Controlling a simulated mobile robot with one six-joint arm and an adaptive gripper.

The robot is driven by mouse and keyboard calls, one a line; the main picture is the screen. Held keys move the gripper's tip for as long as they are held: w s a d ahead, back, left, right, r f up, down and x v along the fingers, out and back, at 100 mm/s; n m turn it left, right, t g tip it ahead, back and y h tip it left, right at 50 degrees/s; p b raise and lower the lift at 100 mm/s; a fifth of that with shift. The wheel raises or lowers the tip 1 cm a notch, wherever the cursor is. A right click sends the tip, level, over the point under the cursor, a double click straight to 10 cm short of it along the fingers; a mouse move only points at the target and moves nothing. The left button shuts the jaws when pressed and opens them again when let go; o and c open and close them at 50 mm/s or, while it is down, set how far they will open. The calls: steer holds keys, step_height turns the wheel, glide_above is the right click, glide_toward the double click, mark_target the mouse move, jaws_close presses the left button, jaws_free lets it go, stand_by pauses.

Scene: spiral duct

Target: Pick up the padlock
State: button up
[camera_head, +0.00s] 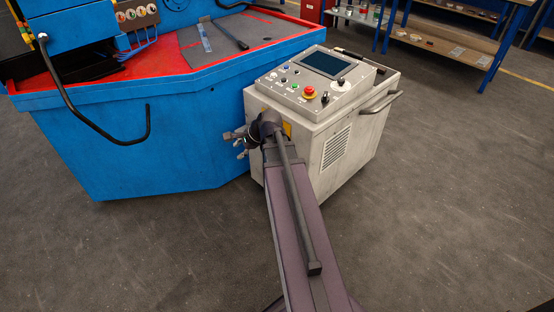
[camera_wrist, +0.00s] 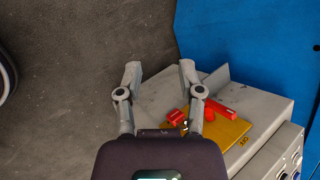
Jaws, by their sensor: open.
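In the wrist view a small red body (camera_wrist: 175,116) with a brass-coloured bit beside it looks like the padlock. It is at the left edge of a yellow plate (camera_wrist: 228,133) that also bears a red handle (camera_wrist: 222,109). My gripper (camera_wrist: 160,67) is open and empty, its fingers spread wide. The red body shows between the fingers, close to the right one, which partly covers this area. I cannot tell its exact distance from the fingers. In the head view my gripper (camera_head: 237,142) is at the left side of the grey control cabinet (camera_head: 340,150); the padlock is hidden there.
A blue machine (camera_head: 160,145) with a red top stands close to the left of the cabinet. The cabinet has a screen (camera_head: 326,63) and a red stop button (camera_head: 309,91) on top. Blue-framed shelves (camera_head: 445,45) stand at the back right. The right floor is clear.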

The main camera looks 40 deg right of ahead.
steer(key=s+d+f+m+t+h+b, duration=0.1)
steer(key=d+f+m+t+b, duration=0.1)
steer(key=d+f+m+b, duration=0.2)
steer(key=s+d+f+m+t+b, duration=0.1)
steer(key=d+f+m+b, duration=0.3)
steer(key=d, duration=0.6)
steer(key=s+d+f+m+t+h+b, duration=0.1)
steer(key=d+f+m+t+b, duration=0.1)
steer(key=d+f+m+b, duration=0.2)
steer(key=d+m+b, duration=0.3)
steer(key=d+b, duration=0.1)
steer(key=shift+s+t+h, duration=0.2)
steer(key=shift+t+h, duration=0.1)
steer(key=shift+d, duration=0.1)
steer(key=b+x, duration=0.4)
steer(key=x, duration=0.4)
steer(key=shift+w, duration=0.3)
steer(key=shift+f, duration=0.1)
